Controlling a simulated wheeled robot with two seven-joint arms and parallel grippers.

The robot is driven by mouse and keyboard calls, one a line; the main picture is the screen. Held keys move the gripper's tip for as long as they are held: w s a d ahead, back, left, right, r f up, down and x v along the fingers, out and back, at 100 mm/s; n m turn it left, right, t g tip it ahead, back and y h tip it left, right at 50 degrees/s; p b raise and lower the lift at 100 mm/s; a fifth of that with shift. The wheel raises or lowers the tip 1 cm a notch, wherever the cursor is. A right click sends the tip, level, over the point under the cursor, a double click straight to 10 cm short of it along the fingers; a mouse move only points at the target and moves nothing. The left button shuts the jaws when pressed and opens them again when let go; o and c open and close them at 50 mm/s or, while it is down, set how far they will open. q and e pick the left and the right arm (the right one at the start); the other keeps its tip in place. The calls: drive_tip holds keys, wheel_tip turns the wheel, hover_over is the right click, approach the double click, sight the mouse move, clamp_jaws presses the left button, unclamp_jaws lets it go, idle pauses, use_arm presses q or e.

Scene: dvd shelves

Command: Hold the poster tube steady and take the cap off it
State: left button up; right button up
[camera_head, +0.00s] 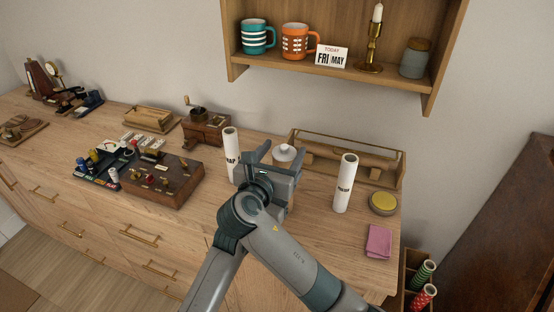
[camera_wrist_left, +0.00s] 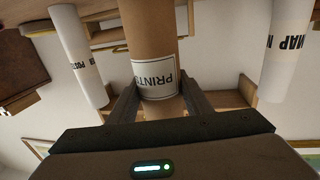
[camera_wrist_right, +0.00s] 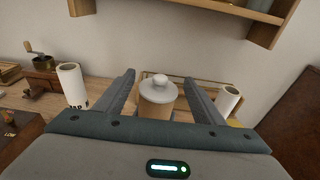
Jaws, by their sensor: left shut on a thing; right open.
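The poster tube (camera_wrist_left: 150,35) is brown cardboard with a white "PRINTS" label. It stands upright, and its white knobbed cap (camera_wrist_right: 158,92) sits on its top. The cap also shows in the head view (camera_head: 284,152). My left gripper (camera_wrist_left: 158,95) is shut on the tube's body; the head view hides it behind my right gripper. My right gripper (camera_head: 283,160) is open around the top of the tube. In the right wrist view its fingers (camera_wrist_right: 160,88) stand left and right of the cap, with gaps on both sides.
White labelled tubes stand left (camera_head: 231,145) and right (camera_head: 345,185) of the poster tube. Behind is a wooden rack (camera_head: 390,162). A yellow-topped tin (camera_head: 383,203) and pink cloth (camera_head: 378,241) lie right. A wooden box (camera_head: 160,190) lies left. A wall shelf (camera_head: 330,74) hangs above.

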drive_tip(key=shift+x, duration=2.75)
drive_tip(key=shift+c, duration=0.7)
drive_tip(key=c, duration=1)
drive_tip(key=shift+o, duration=0.2)
drive_tip(key=shift+r, duration=0.5)
drive_tip(key=shift+r, duration=0.4)
drive_tip(key=shift+r, duration=0.25)
wheel_tip(320, 180, up, 4)
drive_tip(key=shift+f, duration=0.1)
